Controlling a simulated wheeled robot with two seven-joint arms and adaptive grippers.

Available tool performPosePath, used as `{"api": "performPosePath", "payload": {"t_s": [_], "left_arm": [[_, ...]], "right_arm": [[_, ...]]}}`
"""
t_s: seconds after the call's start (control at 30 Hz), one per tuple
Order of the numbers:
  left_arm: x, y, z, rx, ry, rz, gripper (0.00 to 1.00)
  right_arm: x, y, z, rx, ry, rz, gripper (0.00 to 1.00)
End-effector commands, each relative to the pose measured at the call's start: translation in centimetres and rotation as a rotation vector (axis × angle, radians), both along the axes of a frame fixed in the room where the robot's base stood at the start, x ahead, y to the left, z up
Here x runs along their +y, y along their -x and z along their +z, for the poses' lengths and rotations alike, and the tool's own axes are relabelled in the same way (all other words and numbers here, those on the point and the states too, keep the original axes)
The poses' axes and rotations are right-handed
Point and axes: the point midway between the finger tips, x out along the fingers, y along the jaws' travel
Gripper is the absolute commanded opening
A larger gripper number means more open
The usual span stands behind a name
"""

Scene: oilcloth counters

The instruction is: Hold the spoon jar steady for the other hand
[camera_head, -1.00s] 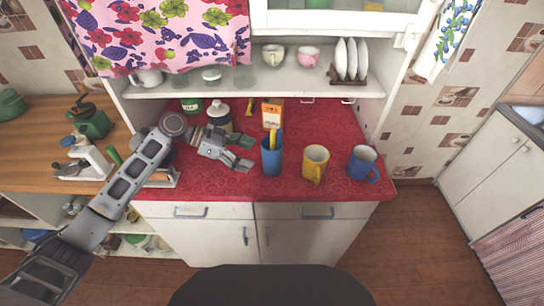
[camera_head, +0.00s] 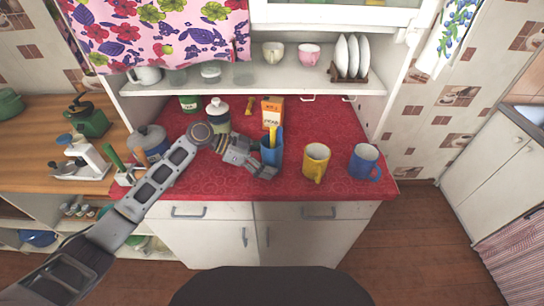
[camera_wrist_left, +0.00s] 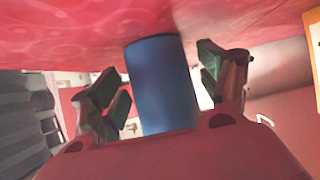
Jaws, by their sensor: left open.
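The spoon jar (camera_head: 272,154) is a blue cylinder standing upright on the red counter, with a yellow utensil and a blue one sticking out of its top. In the left wrist view the blue jar (camera_wrist_left: 161,85) fills the middle, between the two fingers. My left gripper (camera_head: 265,168) is at the jar, with one finger in front of its lower part. In the left wrist view my left gripper (camera_wrist_left: 163,85) is open, with one finger on each side of the jar. A gap shows on the left side; whether the right finger touches is unclear. My right gripper is not in view.
A yellow mug (camera_head: 316,162) and a blue mug (camera_head: 364,162) stand right of the jar. Behind it are an orange-white carton (camera_head: 272,112) and a white-lidded jar (camera_head: 218,113). A blue-grey pot (camera_head: 148,142) stands left. The front strip of the red counter (camera_head: 215,187) is clear.

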Motion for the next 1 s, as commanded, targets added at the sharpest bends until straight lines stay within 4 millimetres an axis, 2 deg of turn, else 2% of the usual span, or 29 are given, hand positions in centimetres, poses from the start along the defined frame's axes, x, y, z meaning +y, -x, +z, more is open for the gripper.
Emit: {"api": "performPosePath", "payload": {"t_s": [0.37, 0.63, 1.0], "left_arm": [[-0.18, -0.02, -0.03, 0.000, 0.001, 0.000, 0.75], [-0.16, -0.02, -0.02, 0.000, 0.000, 0.000, 0.42], [-0.15, -0.02, -0.04, 0.000, 0.000, 0.000, 0.42]], "right_arm": [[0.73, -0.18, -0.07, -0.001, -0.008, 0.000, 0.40], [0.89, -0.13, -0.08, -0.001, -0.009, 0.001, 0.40], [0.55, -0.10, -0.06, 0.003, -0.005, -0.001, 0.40]]}}
